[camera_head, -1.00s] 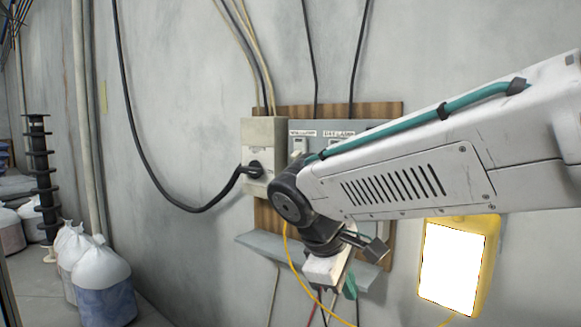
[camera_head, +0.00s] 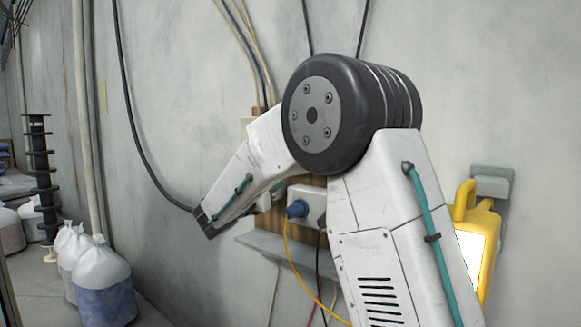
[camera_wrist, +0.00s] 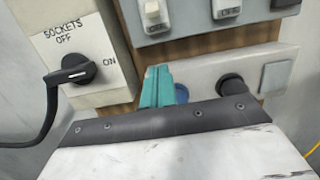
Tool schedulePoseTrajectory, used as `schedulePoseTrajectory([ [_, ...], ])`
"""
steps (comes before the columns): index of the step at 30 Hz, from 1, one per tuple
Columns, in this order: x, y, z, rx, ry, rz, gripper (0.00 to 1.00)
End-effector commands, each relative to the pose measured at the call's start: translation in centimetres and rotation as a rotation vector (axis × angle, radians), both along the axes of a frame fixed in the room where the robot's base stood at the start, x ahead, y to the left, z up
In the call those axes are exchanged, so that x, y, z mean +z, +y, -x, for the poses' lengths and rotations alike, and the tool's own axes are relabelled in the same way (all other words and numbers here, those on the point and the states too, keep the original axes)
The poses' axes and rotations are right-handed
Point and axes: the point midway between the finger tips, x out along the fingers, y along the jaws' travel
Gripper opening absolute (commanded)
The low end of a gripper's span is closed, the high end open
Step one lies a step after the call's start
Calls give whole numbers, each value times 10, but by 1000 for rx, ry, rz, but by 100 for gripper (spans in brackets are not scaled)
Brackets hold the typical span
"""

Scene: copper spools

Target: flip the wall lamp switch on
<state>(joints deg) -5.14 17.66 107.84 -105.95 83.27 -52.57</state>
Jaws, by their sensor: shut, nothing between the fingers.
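My gripper (camera_wrist: 157,86) shows teal fingers in the wrist view, pressed together and empty. The grey switch panel (camera_wrist: 185,24) is above and beyond the fingertips, cut by the top of that view. Its left switch (camera_wrist: 152,14) is pale and sits above the fingertips, apart from them; another switch (camera_wrist: 226,8) is to the right. In the earlier head view the left switch's label seems to read wall lamp; no label shows now. I cannot tell the switch positions. In the head view my arm hides the panel. The yellow lamp (camera_head: 487,235) has a bright white face, partly hidden by my arm.
The sockets box (camera_wrist: 78,38) with a black rotary knob (camera_wrist: 77,70) is left of the fingers. A socket strip with a blue plug (camera_head: 296,209) and a black plug (camera_wrist: 233,88) is below the panel. A grey shelf (camera_head: 262,246) juts out underneath; cables hang around.

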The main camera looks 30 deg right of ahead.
Motion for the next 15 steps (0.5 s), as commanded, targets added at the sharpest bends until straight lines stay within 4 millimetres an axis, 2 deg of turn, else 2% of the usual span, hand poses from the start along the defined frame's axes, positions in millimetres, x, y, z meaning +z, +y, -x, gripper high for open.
schedulePoseTrajectory([
  [8, 1, -8, -2, -1, -1, -3, 0],
  [15, 8, -49, -16, -4, -3, -3, 0],
])
